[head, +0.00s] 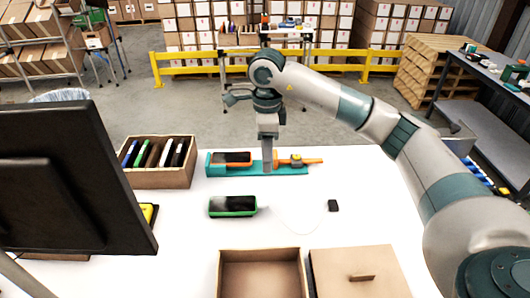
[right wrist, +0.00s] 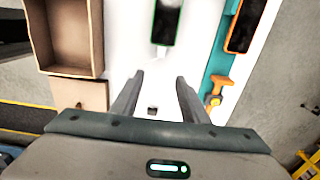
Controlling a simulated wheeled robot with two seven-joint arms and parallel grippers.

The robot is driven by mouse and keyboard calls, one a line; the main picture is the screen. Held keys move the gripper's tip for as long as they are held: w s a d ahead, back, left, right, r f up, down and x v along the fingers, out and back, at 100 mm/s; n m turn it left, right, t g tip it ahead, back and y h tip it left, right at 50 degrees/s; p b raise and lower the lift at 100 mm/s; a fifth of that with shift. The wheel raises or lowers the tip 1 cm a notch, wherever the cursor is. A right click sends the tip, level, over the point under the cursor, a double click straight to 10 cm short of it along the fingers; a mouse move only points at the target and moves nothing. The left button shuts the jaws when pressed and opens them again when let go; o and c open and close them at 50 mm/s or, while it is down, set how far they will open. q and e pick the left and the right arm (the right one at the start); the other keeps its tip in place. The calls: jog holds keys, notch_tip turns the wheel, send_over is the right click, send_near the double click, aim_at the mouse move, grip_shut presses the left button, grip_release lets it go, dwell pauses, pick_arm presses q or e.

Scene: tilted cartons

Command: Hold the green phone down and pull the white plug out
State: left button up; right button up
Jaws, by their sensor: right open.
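The green phone (head: 232,207) lies dark screen up on the white table, and it also shows at the top of the right wrist view (right wrist: 167,22). The white plug is hard to make out against the table; a thin pale cable curves from the phone's right end towards a small black block (head: 333,205). My right gripper (head: 268,168) is open and empty, pointing down above the table, behind and right of the phone in the head view. My left gripper is out of view.
A teal tray (head: 217,170) holds an orange phone (head: 238,159) and an orange tool (head: 288,161). A carton of upright phones (head: 157,179) stands at the left. An open carton (head: 260,252) and a closed one (head: 357,275) are at the front. A dark monitor (head: 65,180) blocks the left.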

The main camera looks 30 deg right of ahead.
aim_at(266, 203)
notch_tip(266, 203, down, 16)
jog(key=p, duration=0.6)
jog(key=shift+r, duration=0.1)
jog(key=shift+w+f, duration=0.1)
jog(key=shift+f, duration=0.8)
jog(key=shift+c, duration=0.6)
grip_shut()
